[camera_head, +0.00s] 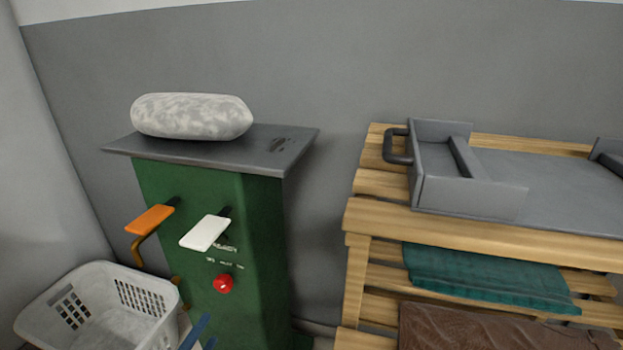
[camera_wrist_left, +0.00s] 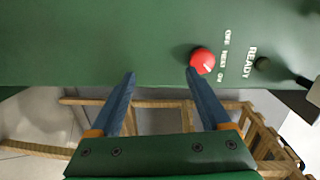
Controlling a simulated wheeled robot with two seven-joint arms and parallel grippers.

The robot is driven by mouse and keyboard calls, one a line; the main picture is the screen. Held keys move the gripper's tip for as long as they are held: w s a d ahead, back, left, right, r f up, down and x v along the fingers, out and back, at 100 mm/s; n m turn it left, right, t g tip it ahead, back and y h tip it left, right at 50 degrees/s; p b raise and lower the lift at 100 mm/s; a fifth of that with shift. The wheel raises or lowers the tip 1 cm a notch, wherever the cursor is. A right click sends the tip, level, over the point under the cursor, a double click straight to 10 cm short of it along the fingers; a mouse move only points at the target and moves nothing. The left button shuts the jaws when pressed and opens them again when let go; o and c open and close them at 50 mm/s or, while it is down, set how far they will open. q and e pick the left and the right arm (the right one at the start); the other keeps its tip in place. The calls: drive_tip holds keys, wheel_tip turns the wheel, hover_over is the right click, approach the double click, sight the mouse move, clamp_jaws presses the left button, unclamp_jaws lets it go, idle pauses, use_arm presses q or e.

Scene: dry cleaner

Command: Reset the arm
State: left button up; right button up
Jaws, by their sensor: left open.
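My left gripper (camera_head: 197,333) shows only as a blue finger at the bottom of the head view, below the red knob (camera_head: 223,284) on the green machine (camera_head: 262,225). In the left wrist view my left gripper (camera_wrist_left: 160,75) is open, with two blue fingers spread and nothing between them. The right fingertip shows close to the red knob (camera_wrist_left: 202,61); I cannot tell whether it touches. The knob has a white mark and sits beside the lettering OFF, HEAT, ON. My right gripper is not in view.
A white handle (camera_head: 205,232) and an orange handle (camera_head: 150,220) jut from the machine. A mottled grey padded roll (camera_head: 192,115) lies on its top plate. A white basket (camera_head: 100,300) stands left. A wooden rack (camera_head: 420,221) with a grey tray (camera_head: 470,195) and folded cloths stands right.

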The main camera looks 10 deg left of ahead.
use_arm(q)
drive_tip(key=s+d+f+n+g, duration=0.2)
drive_tip(key=s+f+n+g, duration=0.3)
drive_tip(key=f, duration=0.6)
drive_tip(key=s+d+f+n+g, duration=0.3)
drive_tip(key=s+f+n, duration=0.3)
drive_tip(key=f, duration=0.5)
drive_tip(key=s+d+f+n+g, duration=0.1)
drive_tip(key=s+d+f+g, duration=0.15)
drive_tip(key=s, duration=0.35)
drive_tip(key=s+d+f+n+g, duration=0.2)
drive_tip(key=s+f, duration=0.1)
drive_tip(key=s, duration=0.4)
drive_tip(key=s+d+f+n+g, duration=0.1)
drive_tip(key=s+d+f+g, duration=0.15)
drive_tip(key=s, duration=0.35)
wheel_tip(320, 180, up, 19)
drive_tip(key=s+p, duration=0.1)
drive_tip(key=p, duration=1.8)
drive_tip(key=shift+s+a+g, duration=0.2)
drive_tip(key=shift+a+g, duration=0.2)
